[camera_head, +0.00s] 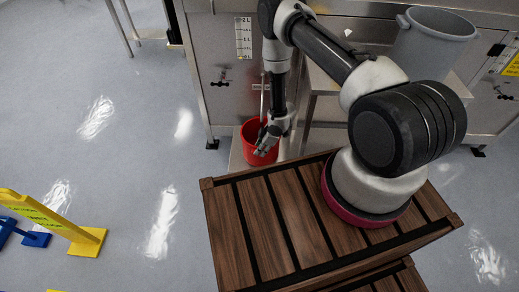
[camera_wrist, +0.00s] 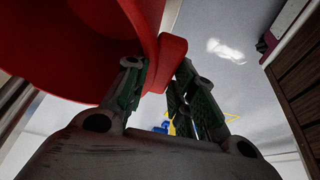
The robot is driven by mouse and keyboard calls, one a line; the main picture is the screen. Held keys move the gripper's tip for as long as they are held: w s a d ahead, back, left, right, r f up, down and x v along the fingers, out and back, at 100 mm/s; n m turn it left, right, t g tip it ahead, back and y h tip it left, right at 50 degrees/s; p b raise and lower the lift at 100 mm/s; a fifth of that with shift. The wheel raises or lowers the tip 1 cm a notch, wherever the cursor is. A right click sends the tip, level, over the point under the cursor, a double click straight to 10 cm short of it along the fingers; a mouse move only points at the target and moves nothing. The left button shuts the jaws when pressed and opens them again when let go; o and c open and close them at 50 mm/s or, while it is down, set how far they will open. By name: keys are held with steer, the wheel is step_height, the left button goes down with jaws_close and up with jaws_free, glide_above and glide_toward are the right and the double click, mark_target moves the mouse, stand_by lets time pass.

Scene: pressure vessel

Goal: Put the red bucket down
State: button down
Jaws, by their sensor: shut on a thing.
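The red bucket (camera_head: 249,136) hangs or stands upright by the steel vessel's front, left of the grey bucket's stand. My gripper (camera_head: 264,149) reaches down to its near right side.
A grey bucket (camera_head: 432,42) stands on a metal stand at the upper right. The steel vessel (camera_head: 222,90) runs along the back. A slatted wooden platform (camera_head: 232,225) is in front. Grey floor between is clear.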

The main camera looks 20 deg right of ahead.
steer(key=shift+f, duration=0.7)
steer(key=c, duration=1.2)
jaws_free()
steer(key=shift+f, duration=0.15)
steer(key=v, duration=0.7)
steer(key=shift+s+r, duration=0.1)
steer(key=shift+r, duration=0.3)
